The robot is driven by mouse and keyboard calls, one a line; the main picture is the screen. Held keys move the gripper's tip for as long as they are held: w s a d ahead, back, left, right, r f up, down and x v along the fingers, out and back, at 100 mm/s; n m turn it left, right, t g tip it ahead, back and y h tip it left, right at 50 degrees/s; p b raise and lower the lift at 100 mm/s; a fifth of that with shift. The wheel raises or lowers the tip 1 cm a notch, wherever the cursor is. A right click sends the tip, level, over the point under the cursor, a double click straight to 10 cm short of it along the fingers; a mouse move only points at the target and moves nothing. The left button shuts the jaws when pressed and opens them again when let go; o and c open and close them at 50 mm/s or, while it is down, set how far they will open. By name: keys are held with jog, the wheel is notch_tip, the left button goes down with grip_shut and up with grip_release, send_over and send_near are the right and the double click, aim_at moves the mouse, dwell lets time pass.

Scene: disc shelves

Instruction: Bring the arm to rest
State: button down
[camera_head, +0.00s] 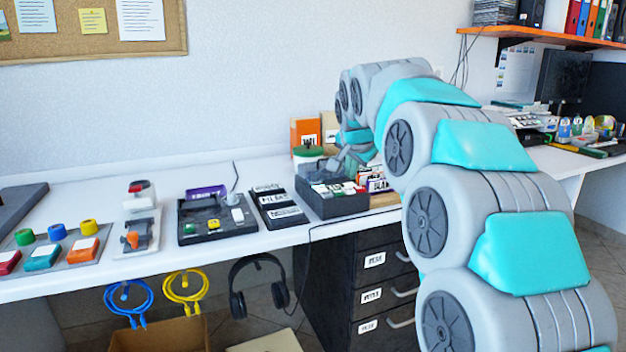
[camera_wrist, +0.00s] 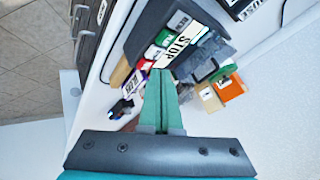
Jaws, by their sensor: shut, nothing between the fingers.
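My gripper (camera_wrist: 161,100) is shut and empty in the wrist view, its two green fingers together. Beyond the fingertips is a dark box (camera_wrist: 150,35) holding small labelled items, one marked STOP (camera_wrist: 180,42). In the head view my arm reaches from the lower right over the table and bends toward the back. The gripper (camera_head: 350,165) is small and partly hidden there, just above or behind the dark box (camera_head: 330,205). I cannot tell whether it touches anything.
The white table (camera_head: 150,262) carries a black tray (camera_head: 190,232), a labelled black rack (camera_head: 278,208) and a board with coloured blocks (camera_head: 60,258). Dark drawers (camera_head: 370,295) are below. Headphones (camera_head: 258,285) hang at the front edge.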

jog(key=s+f+n+g, duration=0.3)
jog(key=s+f, duration=0.5)
jog(key=s, duration=0.8)
jog(key=s+f+n+g, duration=0.3)
jog(key=s+f, duration=0.6)
jog(key=s, duration=0.8)
jog(key=s+f+n+g, duration=0.3)
jog(key=s+f, duration=0.5)
jog(key=s, duration=0.9)
jog(key=shift+d+f+g+y, duration=0.25)
jog(key=shift+g+y, duration=0.15)
jog(key=shift+g, duration=0.1)
